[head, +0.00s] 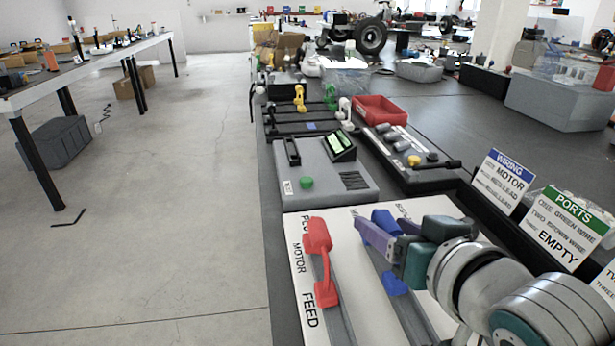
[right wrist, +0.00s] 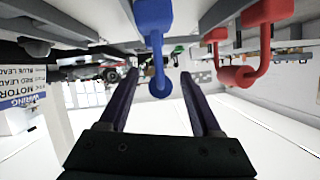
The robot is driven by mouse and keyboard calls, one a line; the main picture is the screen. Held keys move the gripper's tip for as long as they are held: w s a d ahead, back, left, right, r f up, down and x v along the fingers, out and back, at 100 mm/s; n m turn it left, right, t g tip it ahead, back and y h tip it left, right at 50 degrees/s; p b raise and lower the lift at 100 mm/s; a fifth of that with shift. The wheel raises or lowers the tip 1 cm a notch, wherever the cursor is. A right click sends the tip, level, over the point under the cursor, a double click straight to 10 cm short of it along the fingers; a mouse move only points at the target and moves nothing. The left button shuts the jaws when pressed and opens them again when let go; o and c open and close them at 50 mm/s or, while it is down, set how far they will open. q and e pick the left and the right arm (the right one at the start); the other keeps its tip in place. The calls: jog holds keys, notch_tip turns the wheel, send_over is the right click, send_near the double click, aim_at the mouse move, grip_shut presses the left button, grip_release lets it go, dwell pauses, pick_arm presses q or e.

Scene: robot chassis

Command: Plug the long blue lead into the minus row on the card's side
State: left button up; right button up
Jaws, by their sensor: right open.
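The blue lead (head: 395,284) lies on the white board (head: 304,276) beside the red lead (head: 320,262). Its upper end shows behind my right gripper (head: 378,238), which covers its middle. The open purple fingers of my right gripper (right wrist: 159,84) are on both sides of the blue lead (right wrist: 155,40) in the right wrist view. The red lead (right wrist: 240,70) is outside the fingers there. The minus row's label is mostly hidden by the arm. My left gripper is out of view.
A wiring card (head: 503,180) and a ports card (head: 566,228) stand right of the board. A grey box with a green button (head: 306,182) is beyond it, with a red tray (head: 381,110) farther back. Open floor lies left of the bench.

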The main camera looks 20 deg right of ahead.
jog(key=p+v, duration=0.2)
jog(key=v, duration=0.7)
jog(key=shift+s, duration=0.3)
jog(key=shift+r, duration=0.15)
jog(key=s+a+r+n+g+y+p, duration=0.1)
jog(key=s+a+r+n+g+p, duration=0.15)
jog(key=s+r+g+p, duration=0.4)
jog(key=s+a+r+n+g+y+p, duration=0.1)
jog(key=s+a+r+n+g+p, duration=0.15)
jog(key=s+r+n+p, duration=0.4)
notch_tip(320, 180, up, 38)
jog(key=w+m+p, duration=0.1)
jog(key=m+p, duration=0.1)
jog(key=p, duration=3.8)
jog(key=shift+f+m+g, duration=0.2)
jog(key=shift+m+g, duration=0.2)
jog(key=shift+w+d+f, duration=0.1)
jog(key=shift+f, duration=0.05)
